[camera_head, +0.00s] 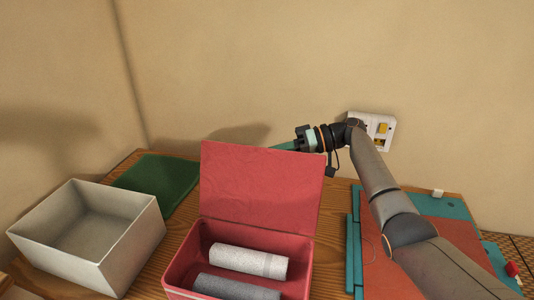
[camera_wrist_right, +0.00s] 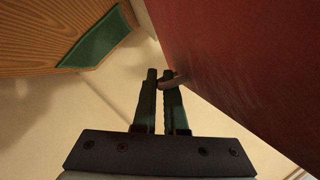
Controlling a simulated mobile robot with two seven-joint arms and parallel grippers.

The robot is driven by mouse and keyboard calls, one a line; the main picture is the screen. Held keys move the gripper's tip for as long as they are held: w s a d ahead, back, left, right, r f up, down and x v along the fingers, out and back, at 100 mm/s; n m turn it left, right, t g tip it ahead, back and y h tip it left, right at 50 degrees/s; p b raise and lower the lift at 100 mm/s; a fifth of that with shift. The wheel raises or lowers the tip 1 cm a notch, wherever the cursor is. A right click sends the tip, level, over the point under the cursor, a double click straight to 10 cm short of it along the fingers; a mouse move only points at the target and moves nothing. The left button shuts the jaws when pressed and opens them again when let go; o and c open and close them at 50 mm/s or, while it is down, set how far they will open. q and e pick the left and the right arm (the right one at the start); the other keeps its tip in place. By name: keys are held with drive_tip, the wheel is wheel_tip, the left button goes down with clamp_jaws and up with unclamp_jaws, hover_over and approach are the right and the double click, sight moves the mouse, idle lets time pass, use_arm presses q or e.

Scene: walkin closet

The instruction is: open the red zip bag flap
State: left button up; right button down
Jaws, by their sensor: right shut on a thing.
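The red zip bag (camera_head: 182,268) looks like an open red box, with its flap (camera_head: 262,185) standing up at the back, tilted slightly. Inside lie a light grey roll (camera_head: 248,261) and a darker grey roll (camera_head: 235,288). My right gripper (camera_head: 284,146) is at the flap's top edge, on its far side. In the right wrist view, its fingers (camera_wrist_right: 162,78) are closed on a small brown tab (camera_wrist_right: 170,82) beside the red flap (camera_wrist_right: 235,60). The tab is hidden in the head view. My left gripper is not in view.
An open white box (camera_head: 135,245) stands left on the wooden table. A green mat (camera_head: 158,183) lies behind it. A teal and orange-red flat item (camera_head: 435,208) lies at right under my right arm. A wall socket (camera_head: 372,128) is behind.

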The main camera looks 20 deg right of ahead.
drive_tip(key=c, duration=1.2)
unclamp_jaws()
drive_tip(key=shift+f, duration=0.1)
drive_tip(key=shift+c, duration=0.2)
drive_tip(key=b+v, duration=0.2)
drive_tip(key=v, duration=1)
drive_tip(key=shift+d, duration=0.2)
drive_tip(key=shift+r, duration=0.25)
